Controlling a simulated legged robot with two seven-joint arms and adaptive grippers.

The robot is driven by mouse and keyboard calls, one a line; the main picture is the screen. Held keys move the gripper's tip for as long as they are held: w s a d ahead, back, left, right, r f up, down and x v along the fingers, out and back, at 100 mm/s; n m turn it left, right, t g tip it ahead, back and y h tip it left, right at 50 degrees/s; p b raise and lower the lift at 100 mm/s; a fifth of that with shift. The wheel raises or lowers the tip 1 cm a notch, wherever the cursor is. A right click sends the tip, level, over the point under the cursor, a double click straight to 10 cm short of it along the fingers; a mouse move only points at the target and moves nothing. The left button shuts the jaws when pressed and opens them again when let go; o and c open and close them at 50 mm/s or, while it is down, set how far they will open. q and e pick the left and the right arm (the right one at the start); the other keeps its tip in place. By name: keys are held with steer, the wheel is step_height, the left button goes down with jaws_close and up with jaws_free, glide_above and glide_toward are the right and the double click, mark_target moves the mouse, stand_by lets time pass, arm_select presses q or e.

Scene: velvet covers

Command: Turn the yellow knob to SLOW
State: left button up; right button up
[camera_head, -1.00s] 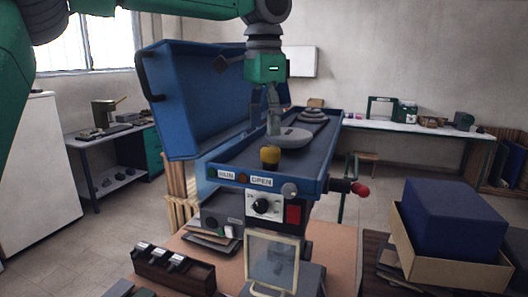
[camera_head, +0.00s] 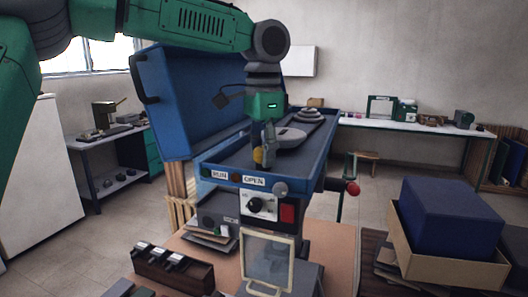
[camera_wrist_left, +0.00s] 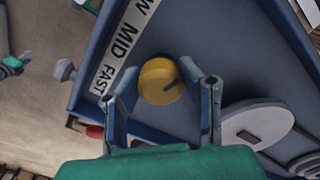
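The yellow knob (camera_head: 257,156) sits on the near part of the blue machine's (camera_head: 214,160) dark top. In the left wrist view the yellow knob (camera_wrist_left: 157,84) is round with a dark mark on its right side. A white label strip (camera_wrist_left: 122,44) beside it reads MID and FAST; the word above MID is cut to a final W. My left gripper (camera_head: 265,157) comes down over the knob and partly hides it in the head view. Its fingers (camera_wrist_left: 163,76) are open, one on each side of the knob, with visible gaps. My right gripper is not clearly seen.
The machine's raised blue lid (camera_head: 205,100) stands behind and left of the gripper. A grey disc (camera_wrist_left: 252,124) lies right of the knob. The front panel has RUN and OPEN labels, a black dial (camera_head: 262,206) and a red switch (camera_head: 288,214). A red-tipped lever (camera_head: 353,188) sticks out right.

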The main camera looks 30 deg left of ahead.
arm_select(q)
steer(key=shift+w+d+r, duration=0.15)
steer(key=shift+r, duration=0.15)
steer(key=shift+a, duration=0.25)
steer(key=shift+r, duration=0.1)
steer(key=shift+d, duration=0.15)
steer(key=shift+n, duration=0.4)
steer(key=n, duration=0.9)
steer(key=shift+n, duration=2)
